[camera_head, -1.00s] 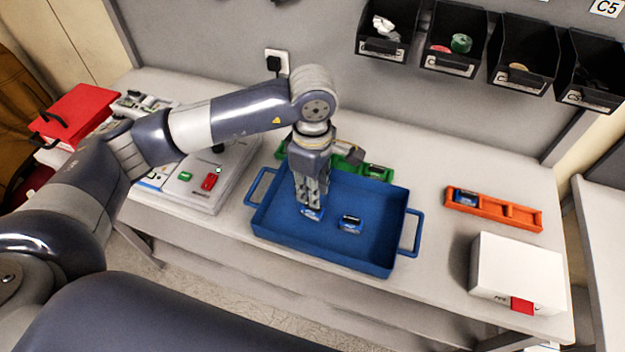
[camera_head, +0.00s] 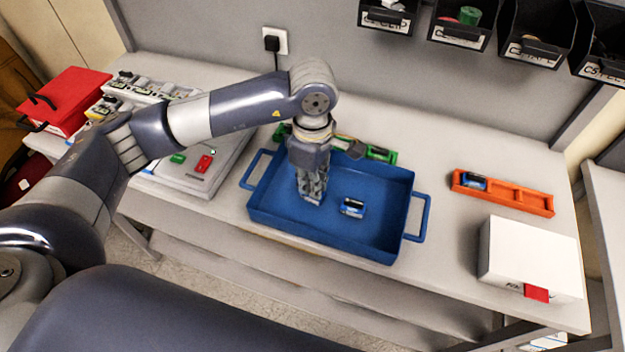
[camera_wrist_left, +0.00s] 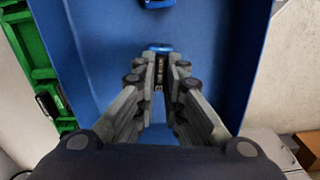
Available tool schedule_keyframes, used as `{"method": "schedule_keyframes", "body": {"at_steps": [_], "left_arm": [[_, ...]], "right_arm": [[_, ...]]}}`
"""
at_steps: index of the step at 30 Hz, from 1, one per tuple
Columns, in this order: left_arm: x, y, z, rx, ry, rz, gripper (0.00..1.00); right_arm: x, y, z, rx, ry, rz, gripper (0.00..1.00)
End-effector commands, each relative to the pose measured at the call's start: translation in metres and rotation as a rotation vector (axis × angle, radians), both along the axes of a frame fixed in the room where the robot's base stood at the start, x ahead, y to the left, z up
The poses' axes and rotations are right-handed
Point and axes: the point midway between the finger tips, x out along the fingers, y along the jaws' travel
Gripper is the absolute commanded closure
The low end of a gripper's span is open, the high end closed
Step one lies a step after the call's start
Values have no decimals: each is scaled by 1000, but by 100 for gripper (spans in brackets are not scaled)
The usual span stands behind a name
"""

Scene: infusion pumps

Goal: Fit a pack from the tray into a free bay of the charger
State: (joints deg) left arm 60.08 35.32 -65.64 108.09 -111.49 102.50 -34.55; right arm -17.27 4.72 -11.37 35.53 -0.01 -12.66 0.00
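My left gripper (camera_head: 312,200) reaches down into the blue tray (camera_head: 262,204). In the left wrist view its fingers (camera_wrist_left: 162,66) are close together on either side of a blue pack (camera_wrist_left: 160,47). They look shut on it, low in the tray; this pack is hidden in the head view. Another blue pack (camera_head: 352,208) lies on the tray floor to the right of the gripper. An orange rack (camera_head: 520,199) at the right holds a blue pack (camera_head: 473,181) in its left bay; its other bays look empty. A green rack (camera_head: 381,153) stands behind the tray, partly hidden by my arm. My right gripper is out of view.
A white box (camera_head: 528,258) with a red tab stands in front of the orange rack. A grey device (camera_head: 210,165) with green and red parts lies left of the tray. A red case (camera_head: 72,100) is at far left. Dark bins (camera_head: 460,24) hang above. Bare table separates tray and orange rack.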

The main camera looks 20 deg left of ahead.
Motion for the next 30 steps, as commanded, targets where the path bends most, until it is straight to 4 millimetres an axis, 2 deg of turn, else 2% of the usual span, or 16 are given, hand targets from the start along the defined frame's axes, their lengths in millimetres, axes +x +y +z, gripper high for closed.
{"method": "schedule_keyframes", "body": {"at_steps": [8,30], "left_arm": [[0,0,9,0,-1,0,100],[0,0,69,0,-1,-1,100]], "right_arm": [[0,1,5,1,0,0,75],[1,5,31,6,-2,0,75]]}}
